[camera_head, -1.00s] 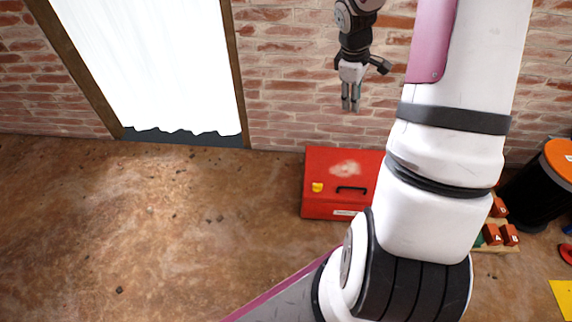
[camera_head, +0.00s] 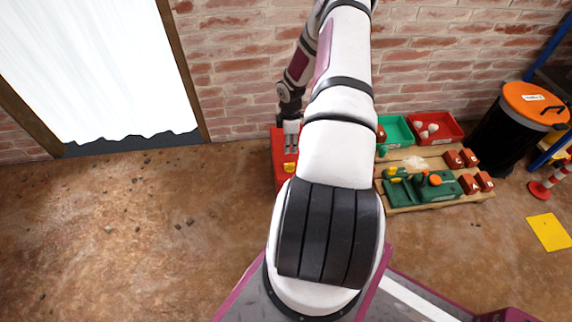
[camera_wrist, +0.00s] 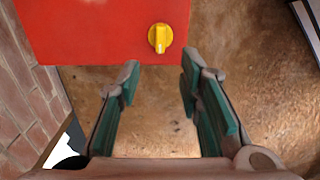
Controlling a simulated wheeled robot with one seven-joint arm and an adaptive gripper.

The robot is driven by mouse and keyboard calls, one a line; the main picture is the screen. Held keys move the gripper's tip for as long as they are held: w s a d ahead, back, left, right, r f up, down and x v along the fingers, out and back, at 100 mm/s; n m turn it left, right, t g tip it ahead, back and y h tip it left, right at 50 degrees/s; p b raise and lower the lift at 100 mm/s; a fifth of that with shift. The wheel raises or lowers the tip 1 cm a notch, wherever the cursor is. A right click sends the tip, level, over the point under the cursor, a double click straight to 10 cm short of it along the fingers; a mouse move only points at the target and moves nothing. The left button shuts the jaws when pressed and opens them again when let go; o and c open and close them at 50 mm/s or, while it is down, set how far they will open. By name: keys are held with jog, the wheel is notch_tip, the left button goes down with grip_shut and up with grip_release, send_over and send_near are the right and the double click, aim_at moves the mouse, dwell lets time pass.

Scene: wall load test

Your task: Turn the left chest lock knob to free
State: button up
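The red chest (camera_head: 279,158) stands on the floor against the brick wall, mostly hidden behind my arm in the head view. Its yellow lock knob (camera_head: 289,168) shows just below my gripper (camera_head: 291,145). In the wrist view the red chest (camera_wrist: 95,30) fills the top left, and the yellow knob (camera_wrist: 160,38) sits near its edge, with a pale mark on its lower part. My gripper (camera_wrist: 160,75) is open and empty, its two fingers spread wide. The knob lies beyond the fingertips, between their lines, and is not touched. The chest's handle and right side are hidden.
Right of the chest are a wooden pallet (camera_head: 440,200) with green and red items, a green bin (camera_head: 396,130) and a red bin (camera_head: 436,127). A black barrel with an orange lid (camera_head: 535,104) stands farther right.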

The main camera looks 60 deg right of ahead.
notch_tip(320, 180, down, 12)
jog(key=b, duration=0.4)
jog(key=shift+c, duration=0.5)
jog(key=shift+s, duration=0.1)
grip_shut()
